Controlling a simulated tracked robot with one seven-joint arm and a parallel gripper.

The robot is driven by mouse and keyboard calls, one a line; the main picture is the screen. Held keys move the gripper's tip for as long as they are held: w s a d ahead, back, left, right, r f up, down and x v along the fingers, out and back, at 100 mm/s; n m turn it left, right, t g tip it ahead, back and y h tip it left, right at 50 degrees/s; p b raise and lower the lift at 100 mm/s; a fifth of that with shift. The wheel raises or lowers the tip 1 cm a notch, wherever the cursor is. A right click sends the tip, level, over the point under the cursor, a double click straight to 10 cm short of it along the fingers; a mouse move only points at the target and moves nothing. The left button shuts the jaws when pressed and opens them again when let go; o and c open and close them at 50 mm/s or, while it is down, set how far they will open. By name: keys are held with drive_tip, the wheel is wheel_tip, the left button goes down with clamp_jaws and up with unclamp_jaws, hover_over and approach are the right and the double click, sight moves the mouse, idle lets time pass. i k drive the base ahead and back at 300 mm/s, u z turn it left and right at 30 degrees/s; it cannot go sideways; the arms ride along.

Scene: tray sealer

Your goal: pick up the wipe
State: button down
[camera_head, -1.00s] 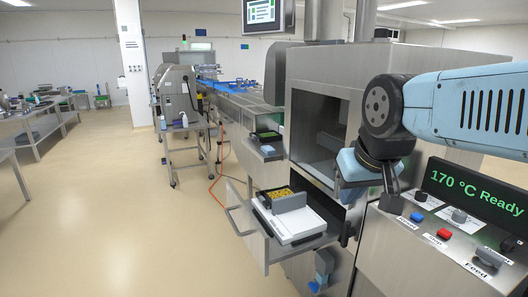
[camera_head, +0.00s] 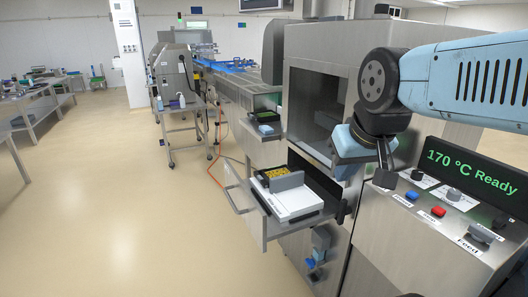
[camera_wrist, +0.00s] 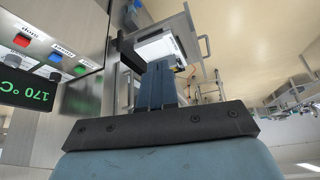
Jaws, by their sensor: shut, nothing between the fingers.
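My gripper (camera_head: 385,180) hangs in front of the steel machine, at the left edge of the control panel. Its fingers are together and empty in the wrist view (camera_wrist: 158,80). No wipe can be made out for certain. A small blue-grey piece (camera_head: 321,238) with a brighter blue part below it sits low on the machine's front, under the open drawer (camera_head: 246,222). Another small blue item (camera_head: 265,130) lies by a black tray farther back. I cannot tell whether either is the wipe. My gripper is apart from both.
A cart (camera_head: 183,115) stands farther back.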

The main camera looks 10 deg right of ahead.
sight(265, 130)
drive_tip(key=k, duration=0.5)
drive_tip(key=u, duration=1.35)
drive_tip(key=i, duration=4.1)
